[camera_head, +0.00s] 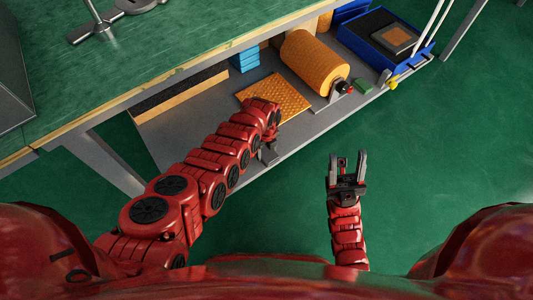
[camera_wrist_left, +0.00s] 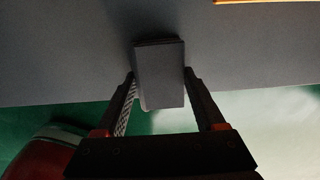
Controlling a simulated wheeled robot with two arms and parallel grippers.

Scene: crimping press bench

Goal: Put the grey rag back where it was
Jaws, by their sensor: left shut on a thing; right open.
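The grey rag (camera_wrist_left: 160,75) is a small folded block between the fingers of my left gripper (camera_wrist_left: 160,82). The gripper is shut on it, with a finger on either side. In the head view the rag (camera_head: 268,154) shows at the front edge of the grey lower shelf (camera_head: 190,128), below my left gripper (camera_head: 270,143). I cannot tell whether the rag touches the shelf. My right gripper (camera_head: 347,168) is open and empty over the green floor, to the right and clear of the shelf.
An orange textured sheet (camera_head: 285,98) lies on the shelf just beyond my left gripper. A big orange roll (camera_head: 312,62) on a stand, blue boxes (camera_head: 244,60) and a blue tray (camera_head: 362,48) stand further along. The green bench top (camera_head: 130,60) overhangs the shelf.

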